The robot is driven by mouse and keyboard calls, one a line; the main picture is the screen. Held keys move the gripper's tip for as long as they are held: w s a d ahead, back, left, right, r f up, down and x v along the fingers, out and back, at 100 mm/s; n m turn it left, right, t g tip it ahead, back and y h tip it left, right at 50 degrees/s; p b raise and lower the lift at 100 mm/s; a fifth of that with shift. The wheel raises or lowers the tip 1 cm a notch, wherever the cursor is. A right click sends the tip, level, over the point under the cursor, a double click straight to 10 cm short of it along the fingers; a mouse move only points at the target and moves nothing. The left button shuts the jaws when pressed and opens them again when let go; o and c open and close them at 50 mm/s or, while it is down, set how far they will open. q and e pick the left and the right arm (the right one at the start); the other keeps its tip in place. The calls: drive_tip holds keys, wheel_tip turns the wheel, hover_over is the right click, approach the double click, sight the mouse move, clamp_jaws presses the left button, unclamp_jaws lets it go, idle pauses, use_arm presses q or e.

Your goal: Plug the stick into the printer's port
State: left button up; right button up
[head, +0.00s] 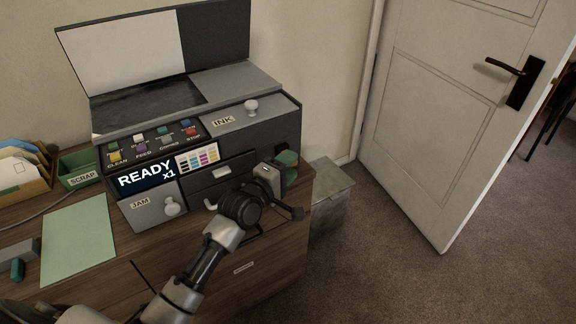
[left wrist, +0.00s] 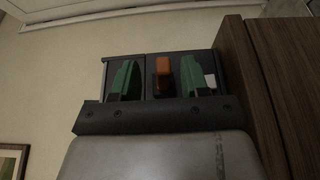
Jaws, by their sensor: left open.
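The dark grey printer (head: 240,133) stands on the desk with its lid raised, and its screen reads "READY x1". My left gripper (head: 284,167) is at the printer's right side, near the front corner. In the left wrist view my left gripper (left wrist: 167,82) is open, with its two green pads apart. An orange stick (left wrist: 162,68) with a dark end shows between the pads, with a gap on each side. Behind it is the printer's dark side (left wrist: 178,63). I cannot tell whether the stick sits in a port. The stick is hidden in the head view. My right gripper is not in view.
A green scrap tray (head: 80,168), a pale green sheet (head: 78,237) and a grey block (head: 22,250) with a teal piece lie on the desk's left. A grey bin (head: 330,200) stands on the floor beside the desk. A white door (head: 440,110) stands at the right.

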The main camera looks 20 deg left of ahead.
use_arm(q)
drive_tip(key=v, duration=1)
drive_tip(key=shift+s+p, duration=0.35)
drive_tip(key=shift+p, duration=0.05)
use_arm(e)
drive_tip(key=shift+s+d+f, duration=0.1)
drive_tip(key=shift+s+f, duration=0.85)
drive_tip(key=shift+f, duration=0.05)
use_arm(q)
drive_tip(key=shift+a, duration=0.1)
